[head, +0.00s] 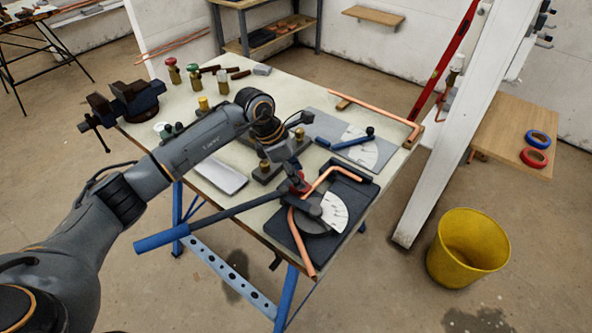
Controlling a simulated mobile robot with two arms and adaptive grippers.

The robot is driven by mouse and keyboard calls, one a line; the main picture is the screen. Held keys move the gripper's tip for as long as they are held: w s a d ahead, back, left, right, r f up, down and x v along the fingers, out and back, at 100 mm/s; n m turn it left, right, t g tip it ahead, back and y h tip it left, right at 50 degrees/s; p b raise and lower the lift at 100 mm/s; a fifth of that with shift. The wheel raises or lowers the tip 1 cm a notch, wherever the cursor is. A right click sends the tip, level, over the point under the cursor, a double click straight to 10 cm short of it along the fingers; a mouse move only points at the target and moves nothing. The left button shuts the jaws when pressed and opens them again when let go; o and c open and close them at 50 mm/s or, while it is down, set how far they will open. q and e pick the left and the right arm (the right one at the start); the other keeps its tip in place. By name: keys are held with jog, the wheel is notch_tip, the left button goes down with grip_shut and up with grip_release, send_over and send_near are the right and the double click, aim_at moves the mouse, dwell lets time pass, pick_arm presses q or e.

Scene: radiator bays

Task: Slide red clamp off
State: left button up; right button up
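A small red clamp (301,186) sits at the pipe bender (292,228) on the front right of the workbench, beside a bent copper pipe (292,225). The pipe runs through the bender and has a bend near the clamp. My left gripper (294,174) reaches in from the left and is right at the clamp, pointing down. Its fingers are small, dark and partly hidden, so I cannot tell whether they are closed on the clamp. The bender's long blue-gripped handle (163,239) sticks out past the bench's front left edge. My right gripper is not in view.
A second bender with a blue handle (345,143) and another copper pipe (385,112) lie farther back. A silver tray (220,174) lies under my arm. A yellow bucket (468,248) stands on the floor at right.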

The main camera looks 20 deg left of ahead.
pick_arm(q)
jog(key=c, duration=0.7)
grip_shut()
jog(key=shift+w+a+f, duration=0.1)
jog(key=shift+a, duration=0.2)
jog(key=shift+w+a+b, duration=0.2)
jog(key=shift+a+b, duration=0.3)
jog(key=shift+b, duration=0.05)
jog(key=shift+w+a+b, duration=0.2)
jog(key=shift+a+b, duration=0.3)
jog(key=shift+b, duration=0.05)
jog(key=shift+w+a, duration=0.1)
jog(key=shift+a, duration=0.25)
jog(key=shift+r, duration=0.2)
jog(key=o, duration=0.8)
grip_release()
jog(key=shift+f, duration=0.1)
